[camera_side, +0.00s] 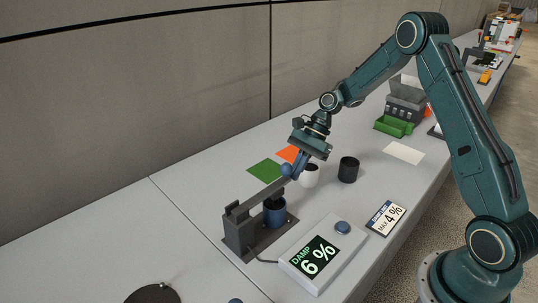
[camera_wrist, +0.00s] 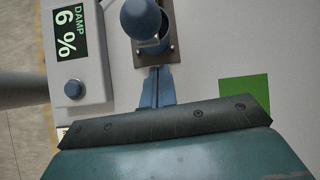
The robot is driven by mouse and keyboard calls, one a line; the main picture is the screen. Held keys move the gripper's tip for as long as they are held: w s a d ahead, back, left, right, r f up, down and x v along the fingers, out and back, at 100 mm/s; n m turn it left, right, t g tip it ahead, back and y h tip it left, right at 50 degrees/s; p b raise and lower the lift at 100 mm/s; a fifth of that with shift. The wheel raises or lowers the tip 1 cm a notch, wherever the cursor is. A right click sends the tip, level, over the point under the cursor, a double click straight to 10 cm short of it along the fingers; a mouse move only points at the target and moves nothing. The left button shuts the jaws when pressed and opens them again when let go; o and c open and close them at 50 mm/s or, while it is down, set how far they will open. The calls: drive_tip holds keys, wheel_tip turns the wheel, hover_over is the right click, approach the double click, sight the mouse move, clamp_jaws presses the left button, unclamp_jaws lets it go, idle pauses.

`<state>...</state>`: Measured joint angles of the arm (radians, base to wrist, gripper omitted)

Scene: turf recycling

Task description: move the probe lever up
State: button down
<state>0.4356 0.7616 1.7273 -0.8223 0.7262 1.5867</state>
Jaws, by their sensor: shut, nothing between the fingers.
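The probe lever (camera_side: 258,192) is a dark grey arm running from a grey post on a dark base plate to a blue ball knob (camera_side: 286,170) at its far end. A blue cup (camera_side: 275,212) stands on the plate beneath the lever. In the wrist view the knob (camera_wrist: 140,18) is at the top, hiding much of the lever. My gripper (camera_side: 297,172) has its blue fingers shut and empty, right beside the knob. In the wrist view my fingertips (camera_wrist: 157,72) point toward the knob; I cannot tell whether they touch it.
A white meter (camera_side: 312,262) reads "DAMP 6 %" and has a blue button. A card (camera_side: 386,218) reads "MAX 4 %". Green (camera_side: 265,170) and orange (camera_side: 288,154) squares lie behind.

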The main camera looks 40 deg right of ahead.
sight(287, 177)
drive_tip(key=shift+s+a+r, duration=0.1)
drive_tip(key=shift+a+r, duration=0.35)
drive_tip(key=shift+r, duration=0.3)
drive_tip(key=shift+s+a+r, duration=0.1)
drive_tip(key=shift+a+r, duration=0.35)
drive_tip(key=shift+r, duration=0.3)
drive_tip(key=shift+r, duration=0.1)
drive_tip(key=shift+a+r+h, duration=0.1)
drive_tip(key=shift+r+h, duration=0.2)
drive_tip(key=shift+r, duration=0.15)
